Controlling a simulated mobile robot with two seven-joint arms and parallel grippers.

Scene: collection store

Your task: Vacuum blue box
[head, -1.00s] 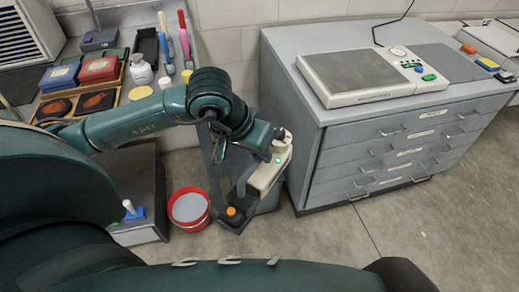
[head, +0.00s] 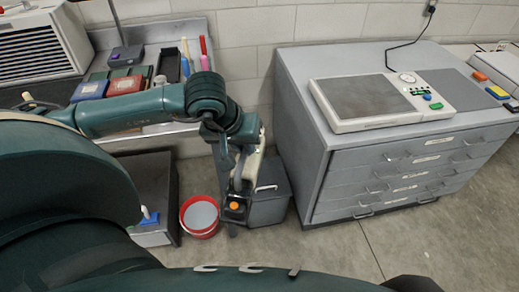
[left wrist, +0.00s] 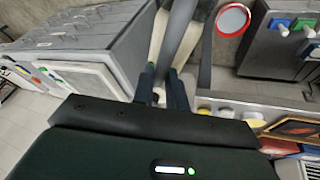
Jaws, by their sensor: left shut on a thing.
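My left gripper (head: 236,150) is shut on a handheld vacuum (head: 253,172) with a cream body, dark parts and an orange button. It hangs in front of the grey bin, above the floor. In the left wrist view the gripper fingers (left wrist: 162,92) close around the vacuum's cream and dark body (left wrist: 178,32). The blue box (head: 90,89) lies on the bench at the left, beside a red box (head: 125,85). My right gripper is not in view.
A red bucket (head: 186,222) and a grey bin (head: 268,207) stand on the floor by the vacuum. A grey drawer cabinet (head: 300,90) with a flat device (head: 375,97) is at the right. Bottles and coloured handles crowd the bench. The floor at front right is clear.

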